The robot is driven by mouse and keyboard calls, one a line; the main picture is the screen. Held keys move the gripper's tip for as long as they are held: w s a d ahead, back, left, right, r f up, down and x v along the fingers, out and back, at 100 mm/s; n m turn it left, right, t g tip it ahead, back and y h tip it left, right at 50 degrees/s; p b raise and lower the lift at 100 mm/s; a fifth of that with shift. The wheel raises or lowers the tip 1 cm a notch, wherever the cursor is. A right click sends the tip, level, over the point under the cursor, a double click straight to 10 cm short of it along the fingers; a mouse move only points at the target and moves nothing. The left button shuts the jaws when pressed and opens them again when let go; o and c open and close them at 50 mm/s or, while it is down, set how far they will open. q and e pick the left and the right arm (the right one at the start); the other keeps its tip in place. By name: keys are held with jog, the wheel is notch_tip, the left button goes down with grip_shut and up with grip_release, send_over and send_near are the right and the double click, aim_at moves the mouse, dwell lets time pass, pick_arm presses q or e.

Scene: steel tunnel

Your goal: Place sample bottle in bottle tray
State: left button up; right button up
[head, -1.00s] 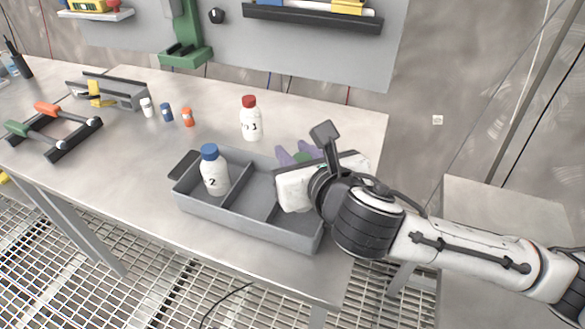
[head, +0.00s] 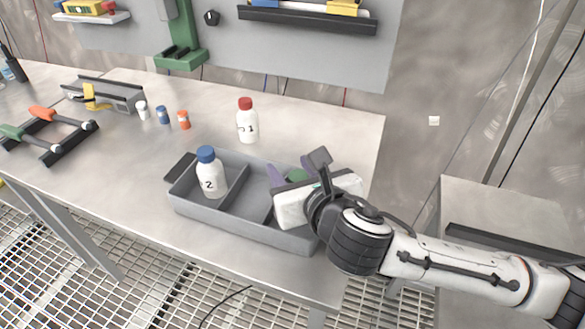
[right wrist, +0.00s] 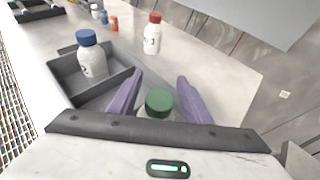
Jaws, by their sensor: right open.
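The grey bottle tray (head: 235,223) stands near the front edge of the table and has compartments. A blue-capped bottle marked 2 (head: 210,175) stands upright in its left compartment. A red-capped bottle marked 1 (head: 247,122) stands on the table behind the tray. A green-capped bottle (right wrist: 160,103) is at the tray's right end, mostly hidden by my right gripper. My right gripper (head: 290,174) is open, and in the right wrist view its purple fingers (right wrist: 158,95) are on either side of the green cap with gaps. My left gripper is out of view.
Small white, blue and orange-capped vials (head: 163,115) stand at the back left. A black rack with screwdrivers (head: 50,140) and a grey holder (head: 108,95) lie farther left. The table right of the red-capped bottle is clear.

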jog(key=shift+r, duration=0.2)
jog(key=v, duration=1.2)
